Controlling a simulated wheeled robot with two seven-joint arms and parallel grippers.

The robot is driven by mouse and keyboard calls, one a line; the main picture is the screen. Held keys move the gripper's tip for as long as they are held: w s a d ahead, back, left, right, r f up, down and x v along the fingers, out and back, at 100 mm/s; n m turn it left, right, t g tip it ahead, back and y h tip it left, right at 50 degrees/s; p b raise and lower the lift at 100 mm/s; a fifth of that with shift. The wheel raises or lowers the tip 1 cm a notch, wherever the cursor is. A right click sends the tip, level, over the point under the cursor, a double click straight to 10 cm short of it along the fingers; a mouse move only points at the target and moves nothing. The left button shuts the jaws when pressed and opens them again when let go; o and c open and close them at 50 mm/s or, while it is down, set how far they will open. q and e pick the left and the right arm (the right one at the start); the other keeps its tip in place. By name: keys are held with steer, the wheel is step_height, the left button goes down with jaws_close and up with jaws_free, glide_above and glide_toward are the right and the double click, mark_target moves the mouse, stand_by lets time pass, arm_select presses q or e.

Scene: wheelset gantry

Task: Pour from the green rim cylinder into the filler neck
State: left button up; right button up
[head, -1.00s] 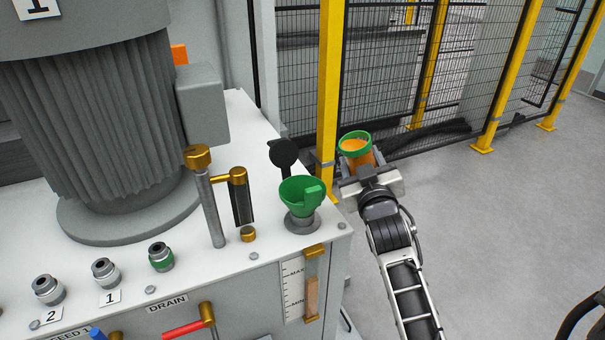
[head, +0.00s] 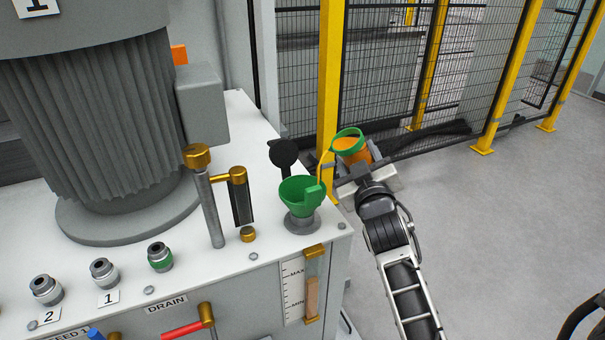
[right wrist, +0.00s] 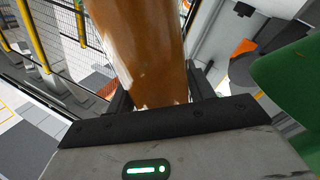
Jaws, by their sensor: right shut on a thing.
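The green rim cylinder (head: 347,143) holds orange-brown liquid and tilts to the left in the head view. My right gripper (head: 362,170) is shut on it, and its amber wall fills the middle of the right wrist view (right wrist: 145,55). A thin yellow-orange stream (head: 323,168) runs from its rim down to the green funnel (head: 301,195) on the filler neck (head: 302,222). The funnel also shows at the right of the right wrist view (right wrist: 290,90). The black cap (head: 283,153) stands open behind the neck. My left gripper is not in view.
A brass-topped pipe (head: 207,195) and a ribbed motor (head: 95,120) stand on the white tank top (head: 200,265) left of the funnel. A level gauge (head: 304,288) is below it. A yellow post (head: 328,90) and mesh fence rise close behind the cylinder.

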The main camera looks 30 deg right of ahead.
mark_target(355, 136)
steer(key=shift+w+a+r+n, duration=0.1)
steer(key=shift+a+r+n, duration=0.4)
steer(key=shift+n, duration=0.3)
steer(key=shift+r+n, duration=0.3)
steer(key=shift+n, duration=0.1)
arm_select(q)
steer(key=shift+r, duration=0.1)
arm_select(e)
steer(key=shift+r+n+t, duration=0.15)
steer(key=shift+n+t, duration=0.15)
steer(key=shift+r+n+y, duration=0.3)
steer(key=shift+r+n, duration=0.05)
steer(key=shift+n, duration=0.25)
arm_select(q)
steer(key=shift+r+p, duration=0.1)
steer(key=shift+p, duration=0.25)
arm_select(e)
steer(key=shift+r+n, duration=0.6)
steer(key=shift+n, duration=0.3)
arm_select(q)
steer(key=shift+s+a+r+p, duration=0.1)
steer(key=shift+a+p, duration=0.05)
steer(key=shift+p, duration=0.4)
arm_select(e)
steer(key=shift+r+n+t+y, duration=0.2)
steer(key=shift+r+n, duration=0.25)
steer(key=shift+n, duration=0.35)
steer(key=shift+r+n+t+y, duration=0.2)
steer(key=shift+r+n, duration=0.2)
steer(key=shift+n, duration=0.4)
